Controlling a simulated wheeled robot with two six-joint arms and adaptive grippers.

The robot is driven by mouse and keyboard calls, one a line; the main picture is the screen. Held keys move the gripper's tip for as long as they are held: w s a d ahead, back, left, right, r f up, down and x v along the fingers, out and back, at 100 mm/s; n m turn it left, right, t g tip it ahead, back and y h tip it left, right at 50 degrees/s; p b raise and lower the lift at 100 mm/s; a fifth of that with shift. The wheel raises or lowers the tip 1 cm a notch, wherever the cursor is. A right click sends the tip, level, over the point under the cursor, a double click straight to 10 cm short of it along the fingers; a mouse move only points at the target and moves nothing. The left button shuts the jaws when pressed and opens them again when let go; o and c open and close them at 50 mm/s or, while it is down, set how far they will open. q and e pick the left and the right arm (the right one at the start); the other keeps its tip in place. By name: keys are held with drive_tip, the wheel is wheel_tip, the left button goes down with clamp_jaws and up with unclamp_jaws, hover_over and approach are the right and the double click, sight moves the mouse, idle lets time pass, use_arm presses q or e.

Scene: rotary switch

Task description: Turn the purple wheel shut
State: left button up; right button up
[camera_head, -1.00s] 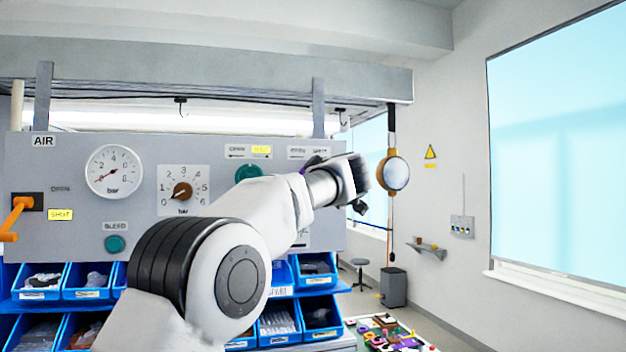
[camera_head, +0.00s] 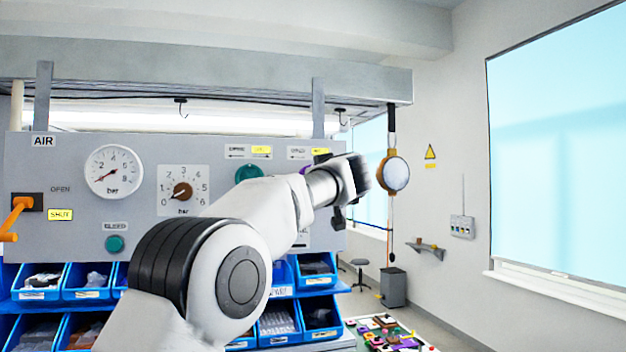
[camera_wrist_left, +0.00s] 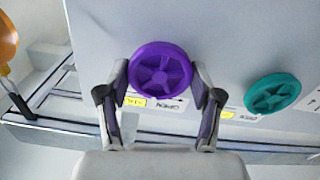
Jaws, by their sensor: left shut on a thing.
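The purple wheel (camera_wrist_left: 160,68) is a round spoked handwheel on the grey panel. In the left wrist view it sits between the two fingers of my left gripper (camera_wrist_left: 160,78), one on each side of its rim, and the gripper is shut on it. In the head view only a sliver of the purple wheel (camera_head: 304,170) shows behind my left wrist. Its right-hand label (camera_head: 321,151) is yellow, while the OPEN label (camera_wrist_left: 178,106) is white in the left wrist view. My right gripper is in neither view.
A teal wheel (camera_wrist_left: 272,93) is beside the purple one. The panel (camera_head: 60,165) also carries a pressure gauge (camera_head: 114,171), a brown dial (camera_head: 181,191) and an orange lever (camera_head: 17,212). Blue bins (camera_head: 91,280) stand below. A round lamp-like disc (camera_head: 396,174) hangs at right.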

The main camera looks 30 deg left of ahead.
use_arm(q)
drive_tip(key=shift+r, duration=0.2)
drive_tip(key=o, duration=0.9)
drive_tip(key=shift+o, duration=1.2)
drive_tip(key=shift+f, duration=0.15)
drive_tip(key=v, duration=1.1)
drive_tip(key=shift+s+d, duration=0.2)
